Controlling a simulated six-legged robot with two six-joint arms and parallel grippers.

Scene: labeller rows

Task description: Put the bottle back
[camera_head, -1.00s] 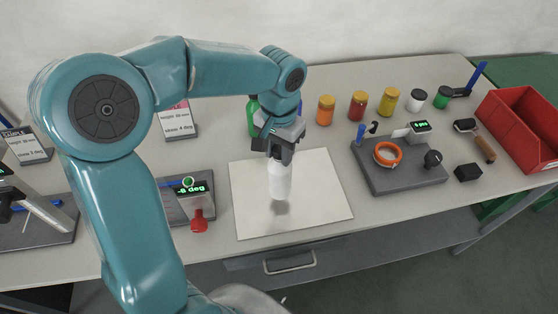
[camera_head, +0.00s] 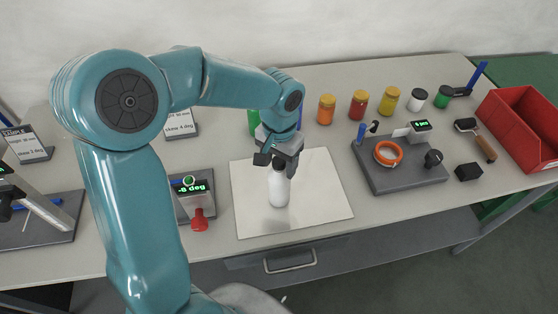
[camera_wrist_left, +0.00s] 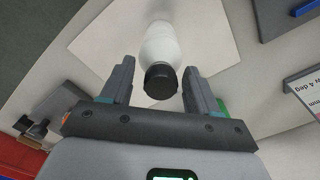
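The white bottle (camera_head: 278,190) stands upright on the pale square mat (camera_head: 325,205) in the head view. Its black cap (camera_wrist_left: 160,81) and white body show in the left wrist view. My left gripper (camera_head: 277,166) is at the top of the bottle and hides its cap in the head view. In the left wrist view the fingers of my left gripper (camera_wrist_left: 158,72) are spread, one on each side of the cap, with gaps between. My right gripper is not in view.
Behind the mat stand coloured jars, including an orange one (camera_head: 326,110) and a red one (camera_head: 359,104). A grey device with an orange ring (camera_head: 388,153) lies right of the mat. A red bin (camera_head: 520,125) is far right.

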